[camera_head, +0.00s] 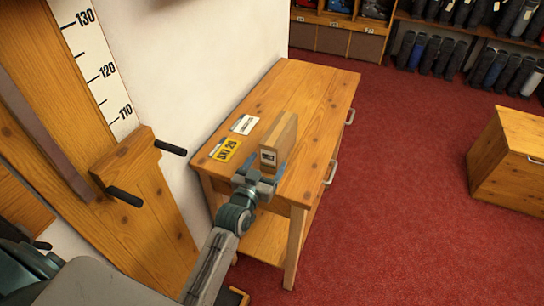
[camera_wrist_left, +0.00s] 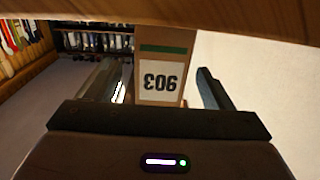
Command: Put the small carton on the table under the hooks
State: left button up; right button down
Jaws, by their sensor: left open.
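The small carton (camera_head: 284,136), tan and narrow, stands upright on the wooden table (camera_head: 318,88), near its front left part. In the left wrist view the carton (camera_wrist_left: 167,48) shows a green stripe and a white label reading 903 upside down. My left gripper (camera_head: 263,168) is at the near side of the carton. Its fingers are open, one on each side of the carton, with gaps visible in the left wrist view. Two black pegs, perhaps the hooks (camera_head: 171,148), stick out of a wooden post left of the table. My right gripper is not in view.
A yellow card (camera_head: 225,150) and a white card (camera_head: 244,124) lie on the table left of the carton. A white wall runs along the table's left side. A wooden chest (camera_head: 510,165) stands at right, with open red floor between. Shelves stand at the back.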

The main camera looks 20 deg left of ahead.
pick_arm(q)
jog(key=s+b, duration=0.1)
jog(key=s, duration=0.5)
jog(key=shift+s, duration=0.15)
jog(key=shift+a+f, duration=0.1)
